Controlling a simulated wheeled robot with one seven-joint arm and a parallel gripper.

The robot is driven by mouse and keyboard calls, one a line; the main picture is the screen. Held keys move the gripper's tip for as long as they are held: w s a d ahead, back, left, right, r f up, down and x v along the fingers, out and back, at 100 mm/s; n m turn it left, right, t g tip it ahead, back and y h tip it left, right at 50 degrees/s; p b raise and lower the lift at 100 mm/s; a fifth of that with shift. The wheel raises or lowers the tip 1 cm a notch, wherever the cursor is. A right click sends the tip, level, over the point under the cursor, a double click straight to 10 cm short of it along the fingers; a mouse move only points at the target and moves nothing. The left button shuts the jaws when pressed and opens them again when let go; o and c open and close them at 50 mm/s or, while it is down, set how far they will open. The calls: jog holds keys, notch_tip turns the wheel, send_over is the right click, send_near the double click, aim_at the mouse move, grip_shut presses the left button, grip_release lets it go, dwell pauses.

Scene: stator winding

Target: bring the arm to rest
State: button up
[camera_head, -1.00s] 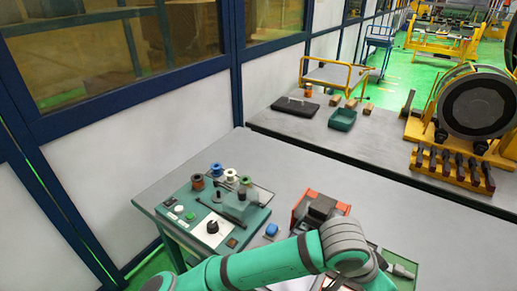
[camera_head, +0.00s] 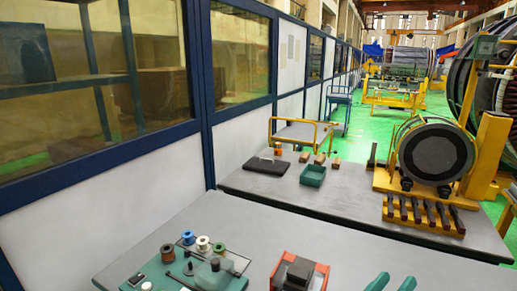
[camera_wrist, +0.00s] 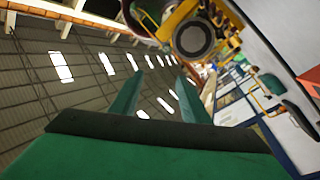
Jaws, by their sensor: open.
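The rest of my arm is out of that view. In the wrist view the two green fingers (camera_wrist: 159,77) stand apart with nothing between them. Beyond them are the hall ceiling with bright skylights and, at the upper right, a yellow-framed round machine. The wrist camera's picture is strongly tilted.
The near bench (camera_head: 205,222) holds spools, a green control box (camera_head: 150,268) and a red and dark machine (camera_head: 300,272). A windowed partition runs along the left.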

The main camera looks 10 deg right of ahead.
jog(key=s+a+f+n+t+y, duration=0.1)
jog(key=a+f+n+t+y, duration=0.1)
jog(key=a+f, duration=0.4)
jog(key=s+a+f+n+t+y, duration=0.1)
jog(key=a+f+n+t+y, duration=0.2)
jog(key=a+f+n+y, duration=0.2)
jog(key=s+a+f+n+t+y, duration=0.2)
jog(key=a+f+n+t+y, duration=0.1)
jog(key=a+f+y, duration=0.2)
jog(key=shift+a+f, duration=1.15)
jog(key=shift+f, duration=0.25)
jog(key=s+a+f+m+g+y, duration=0.1)
jog(key=s+a+f, duration=0.3)
jog(key=s+a, duration=0.4)
jog(key=s+a+f+m+g+y, duration=0.1)
jog(key=s+a+f+m+y, duration=0.2)
jog(key=s+a, duration=0.4)
jog(key=s+f+y, duration=0.1)
jog(key=s+f, duration=0.1)
jog(key=s, duration=0.5)
jog(key=shift+a+m, duration=0.3)
jog(key=shift+a, duration=0.05)
jog(key=shift+s+a+r, duration=0.1)
jog(key=shift+s+a, duration=0.1)
jog(key=shift+s, duration=0.1)
jog(key=shift+c, duration=1.4)
jog(key=shift+w, duration=0.1)
